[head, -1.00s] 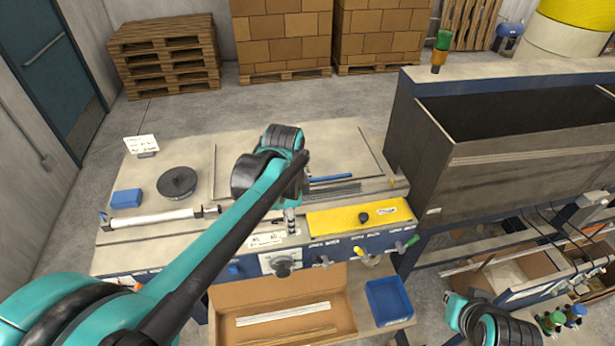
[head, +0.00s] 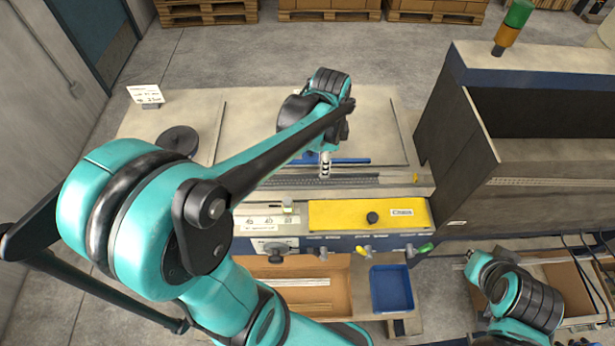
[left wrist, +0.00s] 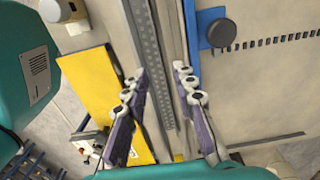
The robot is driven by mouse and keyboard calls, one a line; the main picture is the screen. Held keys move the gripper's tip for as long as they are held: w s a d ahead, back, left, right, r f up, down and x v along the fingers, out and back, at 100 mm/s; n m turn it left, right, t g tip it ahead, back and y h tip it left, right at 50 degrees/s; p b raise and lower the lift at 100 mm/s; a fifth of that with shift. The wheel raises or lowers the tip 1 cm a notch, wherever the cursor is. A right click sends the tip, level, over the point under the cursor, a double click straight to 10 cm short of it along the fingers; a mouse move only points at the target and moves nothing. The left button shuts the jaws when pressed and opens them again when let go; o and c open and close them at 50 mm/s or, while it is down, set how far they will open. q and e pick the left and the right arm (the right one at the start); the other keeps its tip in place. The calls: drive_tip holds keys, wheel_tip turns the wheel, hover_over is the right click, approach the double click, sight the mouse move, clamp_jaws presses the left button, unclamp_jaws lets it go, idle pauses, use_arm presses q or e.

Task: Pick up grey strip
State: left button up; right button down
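A long grey dotted strip (head: 375,180) lies along the front part of the bench, behind the yellow panel (head: 408,217). It also shows in the left wrist view as a perforated grey strip (left wrist: 150,50), running lengthwise beside the yellow panel. My left gripper (head: 325,168) points down over this strip area. In the left wrist view my left gripper (left wrist: 159,70) is open, its two fingers apart, with the strip and a metal rail showing between them. Nothing is held. My right arm shows at the lower right of the head view, but its gripper is not visible.
A blue bar (head: 355,161) lies just behind the strip. A black disc (head: 178,141) and a sign (head: 144,94) are on the bench at left. A dark open-topped box (head: 560,150) stands at right. A cardboard box (head: 335,300) and blue bin (head: 391,289) are below.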

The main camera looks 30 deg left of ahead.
sight(307, 180)
use_arm(q)
drive_tip(key=f, duration=0.3)
drive_tip(key=shift+w, duration=0.3)
drive_tip(key=shift+s+f, duration=0.15)
drive_tip(key=shift+f, duration=0.2)
drive_tip(key=shift+c, duration=0.3)
clamp_jaws()
drive_tip(key=shift+r, duration=0.2)
